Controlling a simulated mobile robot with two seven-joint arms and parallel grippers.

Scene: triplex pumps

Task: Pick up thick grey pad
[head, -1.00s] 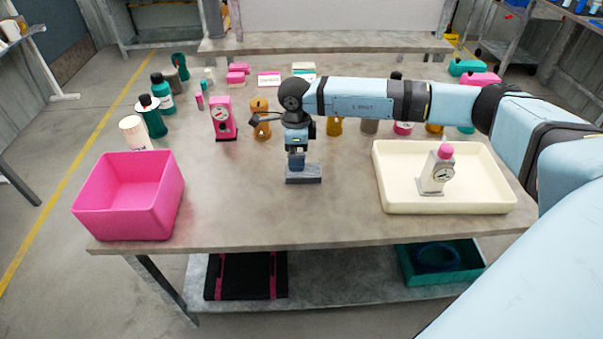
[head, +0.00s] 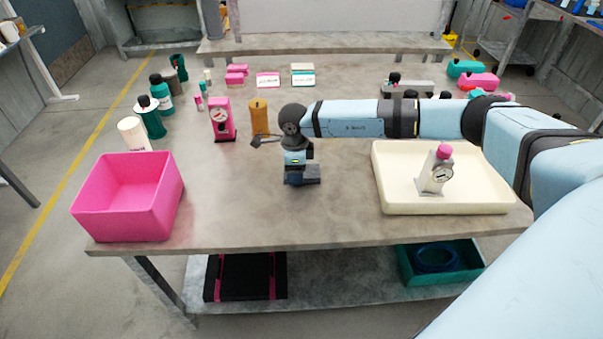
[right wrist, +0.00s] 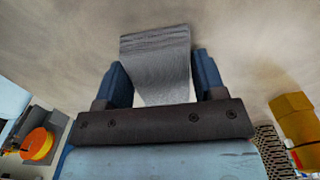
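The thick grey pad (right wrist: 157,58) is in the middle of the right wrist view, between the two blue fingers of my right gripper (right wrist: 163,85). The fingers are spread on either side of it, with a narrow gap showing at the right finger. In the head view, my right gripper (head: 301,177) points down at the middle of the table, low over the pad, which it mostly hides. I cannot tell in the head view whether the fingers touch the pad. My left gripper is not in view.
A pink bin (head: 125,222) stands at the table's left front. A cream tray (head: 450,206) with a grey, pink-capped gauge pump (head: 432,180) is at the right. Bottles, a pink gauge pump (head: 222,120) and an amber bottle (head: 259,116) stand behind. The table front is clear.

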